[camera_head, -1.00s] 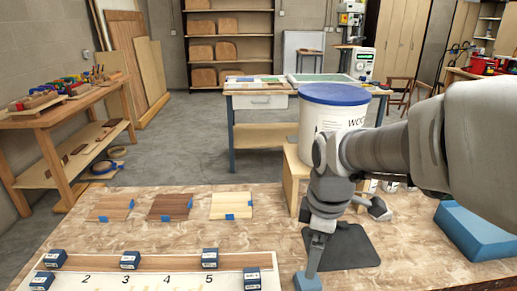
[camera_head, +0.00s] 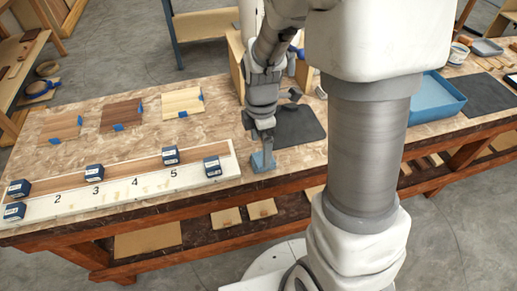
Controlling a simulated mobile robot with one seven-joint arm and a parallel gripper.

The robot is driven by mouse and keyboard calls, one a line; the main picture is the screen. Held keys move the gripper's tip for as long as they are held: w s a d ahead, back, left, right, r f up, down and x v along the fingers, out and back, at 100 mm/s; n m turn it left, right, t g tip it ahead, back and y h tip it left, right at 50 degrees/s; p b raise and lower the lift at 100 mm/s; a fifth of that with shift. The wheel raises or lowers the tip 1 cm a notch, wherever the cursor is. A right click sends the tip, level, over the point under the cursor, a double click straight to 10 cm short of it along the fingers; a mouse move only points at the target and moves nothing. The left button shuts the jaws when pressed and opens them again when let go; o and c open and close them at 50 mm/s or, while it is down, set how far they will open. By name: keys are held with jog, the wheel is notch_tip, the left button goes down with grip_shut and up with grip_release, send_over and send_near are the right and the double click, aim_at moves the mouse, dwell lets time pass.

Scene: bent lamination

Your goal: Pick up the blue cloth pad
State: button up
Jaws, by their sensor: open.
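The blue cloth pad (camera_head: 262,162) is a small light-blue piece on the worktable, just right of the numbered board's right end. My gripper (camera_head: 267,145) points down directly over the pad, its fingertips at or just above the pad's top. The jaws are open; the gap between the fingers is too small to make out, and I cannot tell whether they touch the pad or straddle it. The gripper hides the back part of the pad.
A white board (camera_head: 130,187) with numbers and several dark-blue labelled blocks lies left of the pad. A dark mat (camera_head: 300,128) lies behind right. A blue tray (camera_head: 437,100) stands farther right. Three wood samples (camera_head: 121,115) lie behind the board.

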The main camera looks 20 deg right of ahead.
jog(key=f, duration=0.4)
jog(key=d+f+b, duration=0.1)
jog(key=f, duration=0.1)
jog(key=shift+w+f, duration=0.2)
jog(key=shift+w, duration=0.15)
jog(key=c, duration=1.3)
jog(key=shift+c, duration=0.2)
jog(key=shift+r, duration=0.1)
jog(key=shift+r, duration=0.6)
notch_tip(320, 180, up, 3)
jog(key=shift+w+p, duration=0.1)
jog(key=shift+p, duration=0.35)
jog(key=s+d+r+p, duration=0.1)
jog(key=s+d+r, duration=0.5)
jog(key=s, duration=0.4)
jog(key=shift+r, duration=0.35)
